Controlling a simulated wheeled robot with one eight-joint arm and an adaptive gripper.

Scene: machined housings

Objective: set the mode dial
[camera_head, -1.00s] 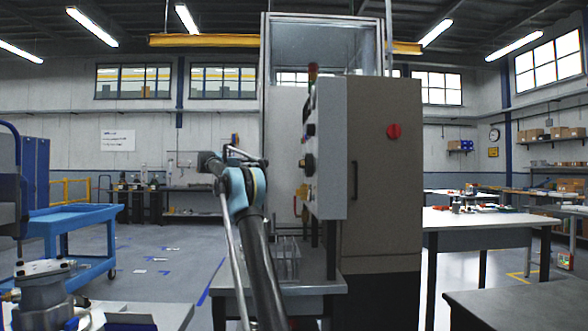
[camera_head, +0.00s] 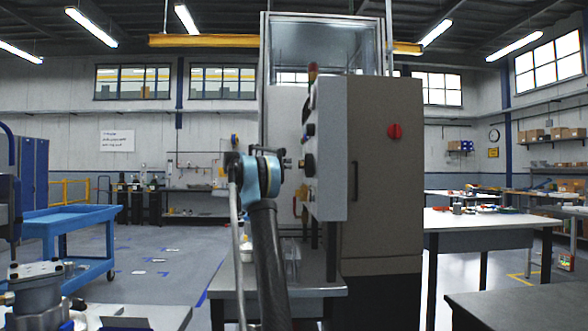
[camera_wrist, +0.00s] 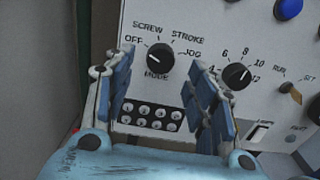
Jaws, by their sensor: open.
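The mode dial (camera_wrist: 160,57) is a round black knob on the pale control panel (camera_wrist: 192,15). MODE is printed below it, and OFF, SCREW, STROKE and JOG around it. Its white mark points up and left; I cannot tell exactly which label it meets. My gripper (camera_wrist: 159,62) is open, its blue-padded fingers to the left and right of the dial in the wrist view. Nothing is between the fingers but the view of the panel; contact with the dial cannot be told. In the head view the gripper (camera_head: 290,163) is small, close to the panel's black knobs.
A numbered knob (camera_wrist: 236,76) lies just right of the right finger. A RUN/SET switch (camera_wrist: 289,92) and a blue button (camera_wrist: 288,9) are farther right. A black block of several round buttons (camera_wrist: 150,116) is below. A blue cart (camera_head: 75,230) stands left.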

